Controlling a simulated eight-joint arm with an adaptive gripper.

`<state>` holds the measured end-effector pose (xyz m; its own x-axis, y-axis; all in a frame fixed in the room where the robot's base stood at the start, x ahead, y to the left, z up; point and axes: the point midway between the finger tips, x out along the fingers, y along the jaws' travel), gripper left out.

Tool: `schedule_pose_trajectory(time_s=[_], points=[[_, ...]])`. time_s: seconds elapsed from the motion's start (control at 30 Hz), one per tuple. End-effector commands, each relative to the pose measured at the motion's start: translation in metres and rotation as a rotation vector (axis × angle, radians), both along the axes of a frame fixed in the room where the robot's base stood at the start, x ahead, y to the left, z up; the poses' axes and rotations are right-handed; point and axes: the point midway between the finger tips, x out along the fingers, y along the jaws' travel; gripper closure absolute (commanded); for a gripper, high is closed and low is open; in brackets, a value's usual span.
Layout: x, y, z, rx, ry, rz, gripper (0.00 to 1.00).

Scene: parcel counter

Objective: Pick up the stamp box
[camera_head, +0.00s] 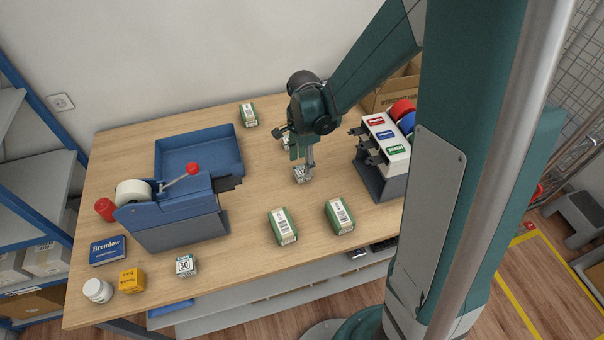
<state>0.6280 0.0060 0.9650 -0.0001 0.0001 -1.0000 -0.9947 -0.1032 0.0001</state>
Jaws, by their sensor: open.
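My gripper (297,150) points down over the middle of the counter, with its fingers apart. A small pale box with dark print (301,175) is right below the fingers, partly covered by one; I cannot tell whether they touch. A small white and green box marked 30 (184,266) stands near the front left edge, well away from my gripper. No label that I can read says stamps, so I cannot tell for sure which one is the stamp box. Another pale item behind my gripper is mostly hidden.
Green and white boxes (283,227) lie on the counter (255,255), two in front and one at the back. A blue tape dispenser (170,213), blue tray (200,138), yellow box (132,280), white jar (97,290) and blue box (108,250) are left. A roll rack (383,185) is right.

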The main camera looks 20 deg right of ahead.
Motion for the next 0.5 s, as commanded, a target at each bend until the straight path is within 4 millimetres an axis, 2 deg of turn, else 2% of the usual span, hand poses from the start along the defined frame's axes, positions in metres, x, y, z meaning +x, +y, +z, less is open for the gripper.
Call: schedule_pose_trajectory(time_s=[0.27,0.5], points=[[0.001,0.000,-0.009,0.000,0.000,0.000,0.54],[0.002,-0.001,-0.030,0.000,0.000,0.000,0.54]])
